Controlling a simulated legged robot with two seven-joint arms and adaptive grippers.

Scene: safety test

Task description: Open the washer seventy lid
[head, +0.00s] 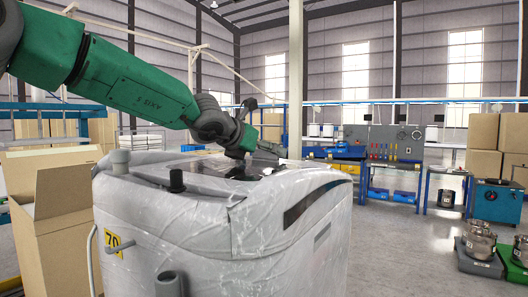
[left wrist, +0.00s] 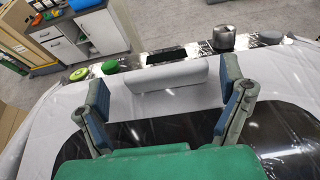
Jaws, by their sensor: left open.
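The washer (head: 215,225) is a white-grey machine wrapped in wrinkled clear film, with a yellow "70" label on its left side. My left arm reaches over its top in the head view, with the left gripper (head: 262,149) low over the top surface. In the left wrist view the left gripper (left wrist: 160,98) is open, its two fingers wide apart. A pale raised handle (left wrist: 170,77) on the washer's lid lies between and just beyond the fingers; I cannot tell whether they touch it. The lid's dark window (left wrist: 285,130) lies below. The lid looks shut. My right gripper is not in view.
A control strip with a green button (left wrist: 110,66) and a metal knob (left wrist: 223,37) runs behind the handle. Cardboard boxes (head: 55,225) stand left of the washer. A blue workbench (head: 395,150) and metal pots (head: 480,241) stand to the right, with open floor between.

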